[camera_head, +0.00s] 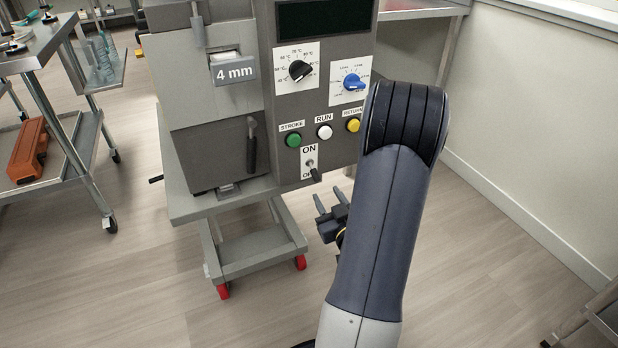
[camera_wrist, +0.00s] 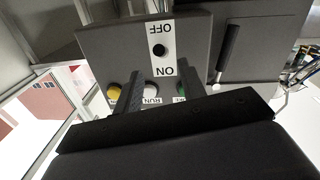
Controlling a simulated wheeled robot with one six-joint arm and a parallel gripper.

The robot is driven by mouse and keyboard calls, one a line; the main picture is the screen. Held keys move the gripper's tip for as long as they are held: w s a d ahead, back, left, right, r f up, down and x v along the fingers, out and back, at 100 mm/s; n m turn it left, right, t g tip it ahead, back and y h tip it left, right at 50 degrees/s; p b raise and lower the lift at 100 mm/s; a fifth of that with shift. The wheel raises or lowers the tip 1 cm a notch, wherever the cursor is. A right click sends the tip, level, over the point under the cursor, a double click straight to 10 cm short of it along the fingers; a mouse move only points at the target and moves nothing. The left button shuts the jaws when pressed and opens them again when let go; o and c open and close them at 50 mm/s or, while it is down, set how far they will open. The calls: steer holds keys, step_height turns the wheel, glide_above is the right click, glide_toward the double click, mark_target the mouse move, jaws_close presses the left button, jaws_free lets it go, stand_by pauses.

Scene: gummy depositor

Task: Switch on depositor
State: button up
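The depositor (camera_head: 207,85) is a grey machine with a control panel. Its toggle switch (camera_head: 310,163) sits on a white plate with ON above and OFF below. In the head view the lever's dark tip sticks out low, over the OFF label. In the wrist view, which is upside down, the toggle (camera_wrist: 159,50) shows nearly end-on as a black knob. The panel's display (camera_head: 324,18) is dark. My gripper (camera_head: 328,194) is below and slightly right of the switch, apart from it. Its two fingers are spread with nothing between them, and they also show in the wrist view (camera_wrist: 160,84).
Green (camera_head: 293,140), white (camera_head: 325,132) and yellow (camera_head: 353,125) buttons sit just above the switch. Black (camera_head: 300,71) and blue (camera_head: 353,82) dials are higher. A dark handle (camera_head: 252,147) hangs to the left. A cart with an orange case (camera_head: 28,150) stands far left.

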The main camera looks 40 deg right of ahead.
mark_target(317, 179)
steer(key=x, duration=0.9)
steer(key=shift+b, duration=0.3)
steer(key=shift+c, duration=0.3)
jaws_close()
